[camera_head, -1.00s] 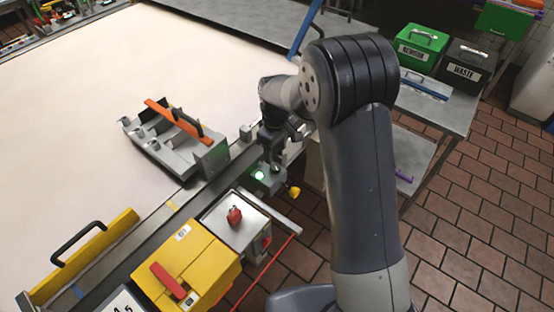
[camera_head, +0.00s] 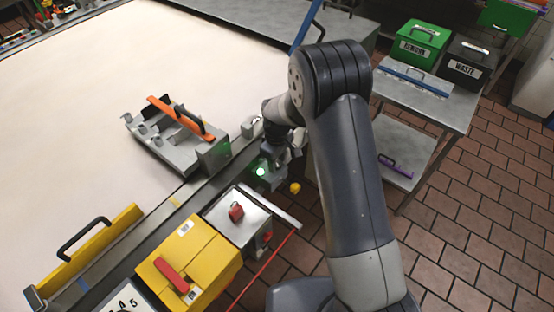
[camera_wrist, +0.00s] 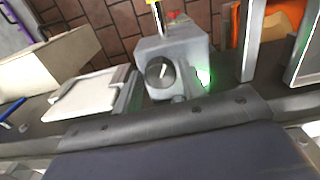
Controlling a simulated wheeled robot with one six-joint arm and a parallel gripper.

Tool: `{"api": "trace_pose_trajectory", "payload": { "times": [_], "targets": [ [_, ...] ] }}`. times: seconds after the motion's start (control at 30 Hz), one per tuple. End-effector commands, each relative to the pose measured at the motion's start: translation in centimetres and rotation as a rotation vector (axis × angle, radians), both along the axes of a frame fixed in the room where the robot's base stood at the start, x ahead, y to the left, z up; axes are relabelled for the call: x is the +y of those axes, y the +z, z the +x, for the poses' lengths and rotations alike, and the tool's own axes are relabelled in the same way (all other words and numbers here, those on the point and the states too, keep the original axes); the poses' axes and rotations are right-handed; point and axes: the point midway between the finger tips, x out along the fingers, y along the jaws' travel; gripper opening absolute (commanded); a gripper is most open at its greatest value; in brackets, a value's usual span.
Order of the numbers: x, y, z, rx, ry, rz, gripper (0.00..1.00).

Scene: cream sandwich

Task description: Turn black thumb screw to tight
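A grey block (camera_head: 268,180) with a lit green lamp (camera_head: 260,171) and a yellow knob (camera_head: 295,188) stands at the edge of the dark rail in the head view. In the wrist view the block (camera_wrist: 190,47) carries a round dark knob with a pale mark, which looks like the black thumb screw (camera_wrist: 152,77). The green glow is just right of it. My gripper (camera_head: 275,152) is low over the block in the head view and hides the screw there. Its fingers are not clearly seen, so I cannot tell their opening or whether they touch the screw.
A grey fixture with an orange bar (camera_head: 178,117) stands left of my gripper on the pale table. A metal box with a red knob (camera_head: 236,211) and a yellow box (camera_head: 190,255) stand in front. A side table (camera_head: 425,98) is at the right.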

Motion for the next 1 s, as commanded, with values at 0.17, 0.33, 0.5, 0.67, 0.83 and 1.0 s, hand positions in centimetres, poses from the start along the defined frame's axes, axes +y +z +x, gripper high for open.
{"api": "trace_pose_trajectory", "payload": {
  "times": [0.17, 0.33, 0.5, 0.67, 0.83, 1.0],
  "targets": [
    [0.00, 0.02, 0.00, 0.000, 0.000, 0.000, 0.25],
    [0.00, 0.03, 0.00, 0.000, 0.000, 0.000, 0.11],
    [0.01, 0.00, 0.01, 0.000, -0.006, 0.000, 0.09],
    [0.01, -0.11, -0.01, 0.000, -0.042, 0.000, 0.09],
    [0.03, -0.26, 0.00, -0.001, -0.132, 0.000, 0.09],
    [0.04, -0.34, -0.02, -0.001, -0.270, 0.000, 0.09]
  ]
}}
